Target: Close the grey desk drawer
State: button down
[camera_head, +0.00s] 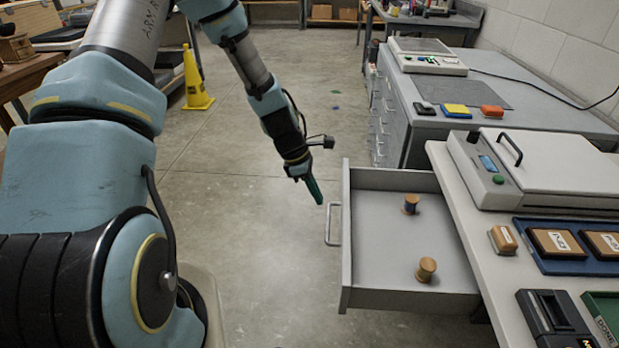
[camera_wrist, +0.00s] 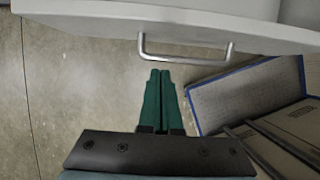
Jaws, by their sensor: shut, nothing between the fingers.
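The grey desk drawer (camera_head: 395,291) is pulled well out from under the white desk top (camera_head: 454,192) in the head view. Its front panel (camera_wrist: 190,15) crosses the top of the wrist view, with a metal bar handle (camera_head: 330,225) on its outer face. My gripper (camera_head: 318,198) is shut and empty, just outside the drawer front near the handle's far end. In the wrist view its green fingers (camera_wrist: 160,78) point towards the handle (camera_wrist: 186,59), with a small gap visible.
A white-lidded device (camera_head: 550,160), a stamp (camera_head: 503,240) and a blue tray (camera_head: 532,252) are on the desk top. A blue-edged box (camera_wrist: 250,93) shows right of my fingers. Grey cabinets (camera_head: 392,95) stand behind the drawer. Open concrete floor lies to its left.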

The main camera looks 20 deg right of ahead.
jog(key=shift+s+d+f+p, duration=0.1)
jog(key=shift+s+d+p, duration=0.15)
jog(key=shift+d, duration=0.4)
jog(key=shift+s+d+f+p, duration=0.2)
jog(key=shift+s+d, duration=0.2)
jog(key=shift+d, duration=0.25)
jog(key=shift+s+d+f+p, duration=0.1)
jog(key=shift+s+d+p, duration=0.15)
jog(key=shift+d, duration=0.4)
jog(key=shift+d+r, duration=0.1)
jog(key=s+d+p, duration=0.1)
jog(key=s+d, duration=0.4)
jog(key=d, duration=0.5)
jog(key=s+d+p, duration=0.1)
jog(key=s+d, duration=0.4)
jog(key=d, duration=0.6)
